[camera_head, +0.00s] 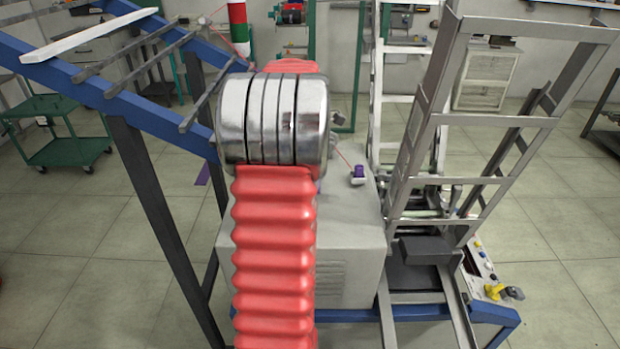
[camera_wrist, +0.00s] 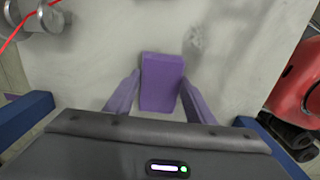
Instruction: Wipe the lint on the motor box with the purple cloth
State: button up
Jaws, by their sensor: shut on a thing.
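The purple cloth (camera_wrist: 162,92) is a folded block in the wrist view, between the two purple-tinted fingers of my gripper (camera_wrist: 161,77), which is shut on it. The cloth is over the pale top of the motor box (camera_wrist: 85,78); I cannot tell whether it touches. A grey speckled patch of lint (camera_wrist: 195,40) lies on the box top, just beyond and right of the cloth.
A metal cylinder (camera_wrist: 40,18) with a red thread is at the wrist view's top left. In the head view, a small purple and white part (camera_head: 357,175) is near the box's right edge. A grey ladder-like frame (camera_head: 480,120) stands right, a blue sloping rail (camera_head: 70,85) left.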

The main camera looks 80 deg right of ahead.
jog(key=shift+w+a+f, duration=0.15)
jog(key=shift+w+a, duration=0.1)
jog(key=shift+w, duration=0.45)
jog(key=shift+w+a+f, duration=0.15)
jog(key=shift+w+a, duration=0.05)
jog(key=shift+w, duration=0.5)
jog(key=shift+d+r, duration=0.1)
jog(key=shift+r, duration=3.05)
jog(key=shift+r, duration=1.5)
